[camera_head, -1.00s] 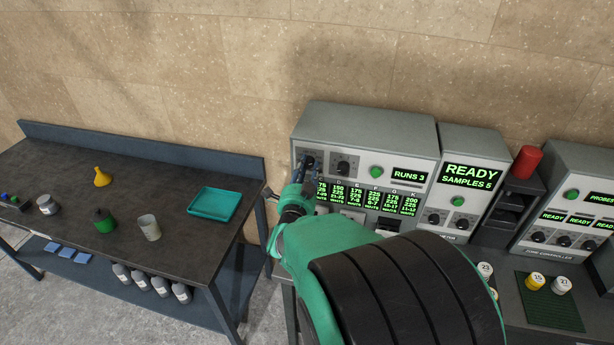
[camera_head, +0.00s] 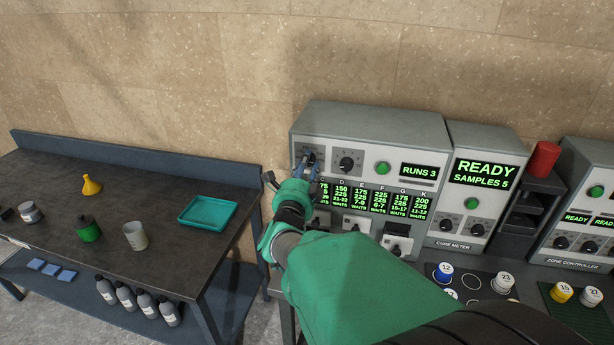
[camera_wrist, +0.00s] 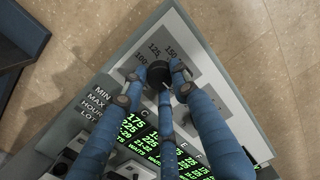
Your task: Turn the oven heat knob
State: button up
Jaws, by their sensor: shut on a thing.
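The heat knob (camera_wrist: 158,76) is a round black knob on a grey dial plate marked 100, 125 and 150. It sits at the upper left of the grey oven panel (camera_head: 440,148). My gripper (camera_wrist: 160,73) has blue fingers and is shut on the knob, with a fingertip on each side of it. In the head view my gripper (camera_head: 303,164) is at the left dial and mostly hides the knob. The knob's pointer setting is not clear.
A second knob (camera_head: 347,163) and a green button (camera_head: 383,168) sit to the right on the panel. A cure meter (camera_head: 478,190) stands right of the oven. Numbered sample pots (camera_head: 444,271) stand in front. A dark side table (camera_head: 150,190) is at left.

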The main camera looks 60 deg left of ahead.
aim_at(308, 133)
jog(key=shift+f+m+b, duration=0.2)
jog(key=shift+m+b, duration=0.5)
jog(key=shift+b, duration=0.4)
jog(key=shift+r+m+b, duration=0.15)
jog(key=shift+m+b, duration=0.25)
jog(key=shift+b, duration=0.1)
jog(key=o, duration=1.1)
jog(key=shift+w, duration=0.1)
jog(key=shift+o, duration=0.2)
jog(key=shift+r, duration=5)
